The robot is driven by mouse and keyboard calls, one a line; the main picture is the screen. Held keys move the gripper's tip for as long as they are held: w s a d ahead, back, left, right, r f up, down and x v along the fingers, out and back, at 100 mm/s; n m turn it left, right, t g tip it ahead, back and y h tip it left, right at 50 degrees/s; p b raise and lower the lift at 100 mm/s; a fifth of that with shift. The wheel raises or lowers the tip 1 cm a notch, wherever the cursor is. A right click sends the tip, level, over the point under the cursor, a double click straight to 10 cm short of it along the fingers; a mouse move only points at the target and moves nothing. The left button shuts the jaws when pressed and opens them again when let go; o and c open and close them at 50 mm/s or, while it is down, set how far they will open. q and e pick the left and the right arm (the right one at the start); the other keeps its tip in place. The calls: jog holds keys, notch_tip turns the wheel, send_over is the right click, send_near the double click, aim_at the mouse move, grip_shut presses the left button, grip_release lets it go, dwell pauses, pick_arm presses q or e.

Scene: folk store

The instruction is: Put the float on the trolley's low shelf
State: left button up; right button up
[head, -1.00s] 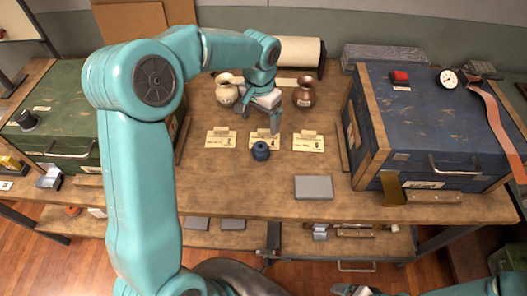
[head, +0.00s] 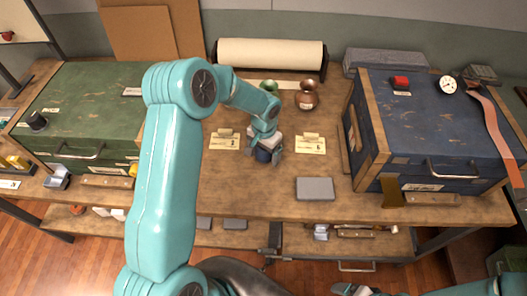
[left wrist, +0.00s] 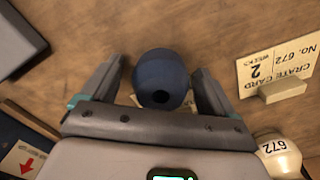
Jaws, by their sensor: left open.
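A dark blue, rounded piece with a dark hole, which I take for the float (head: 262,155), stands on the wooden bench (head: 245,204). It also shows in the left wrist view (left wrist: 160,80). My left gripper (head: 263,159) is open and low over the float, with one finger on each side; a gap shows beside each finger in the left wrist view. My right gripper (head: 352,290) is only partly in view at the bottom edge, and its jaws cannot be made out. I cannot pick out the trolley or its low shelf for sure.
A copper vase (head: 307,96) and a green vase (head: 269,87) stand behind, near two cards (head: 225,142) (head: 311,144). A grey block (head: 315,188) lies in front. A blue chest (head: 430,130) is right, a green chest (head: 85,112) left. Bare bench lies in front of the float.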

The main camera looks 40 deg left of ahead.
pick_arm(q)
jog(key=shift+c, duration=0.3)
jog(key=shift+w, duration=0.1)
jog(key=c, duration=1)
jog(key=shift+r, duration=0.1)
